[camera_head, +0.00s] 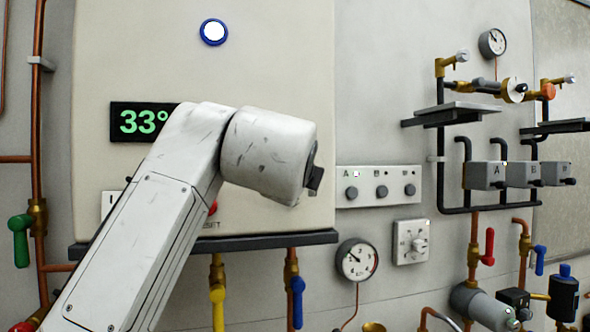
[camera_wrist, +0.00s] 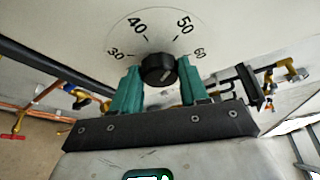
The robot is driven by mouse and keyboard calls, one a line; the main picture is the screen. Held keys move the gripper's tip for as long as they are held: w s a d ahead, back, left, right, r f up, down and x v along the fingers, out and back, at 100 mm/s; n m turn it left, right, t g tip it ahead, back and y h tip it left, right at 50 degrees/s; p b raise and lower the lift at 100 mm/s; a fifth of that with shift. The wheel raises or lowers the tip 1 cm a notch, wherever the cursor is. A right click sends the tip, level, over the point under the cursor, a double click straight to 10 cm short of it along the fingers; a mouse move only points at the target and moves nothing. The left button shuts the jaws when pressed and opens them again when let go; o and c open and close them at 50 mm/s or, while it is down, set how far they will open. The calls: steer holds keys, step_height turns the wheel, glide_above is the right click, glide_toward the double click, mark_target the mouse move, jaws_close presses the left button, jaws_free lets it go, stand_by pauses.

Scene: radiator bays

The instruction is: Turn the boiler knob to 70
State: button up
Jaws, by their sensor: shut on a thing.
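The black boiler knob (camera_wrist: 158,68) sits on the pale boiler front in the wrist view. Around it is a printed dial with 30, 40, 50 and 60 visible; no 70 shows. My gripper (camera_wrist: 158,80) has its two teal fingers on either side of the knob, shut on it. A small light mark shows on the knob face, but I cannot tell which number it points to. In the head view the boiler (camera_head: 290,70) carries a green display (camera_head: 143,121) reading 33°. My arm hides the knob and fingers there.
A round blue-rimmed light (camera_head: 214,32) is above the display. Right of the boiler are a switch panel (camera_head: 378,186), a pressure gauge (camera_head: 356,260) and pipework with valves.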

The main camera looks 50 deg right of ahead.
steer(key=m+t+y+p, duration=0.1)
steer(key=m+y+p, duration=0.2)
steer(key=m, duration=0.2)
steer(key=d+m+t+y+p, duration=0.1)
steer(key=m+t+y+p, duration=0.1)
steer(key=m, duration=0.3)
steer(key=s+m+t+y+p, duration=0.1)
steer(key=m+y+p, duration=0.2)
steer(key=m+p, duration=0.2)
steer(key=shift+d+m+y, duration=0.2)
steer(key=shift+m+y, duration=0.1)
steer(key=shift+y, duration=0.1)
stand_by(0.3)
steer(key=shift+t, duration=0.3)
stand_by(0.3)
steer(key=o, duration=1.1)
steer(key=shift+r, duration=0.1)
steer(key=shift+c, duration=0.2)
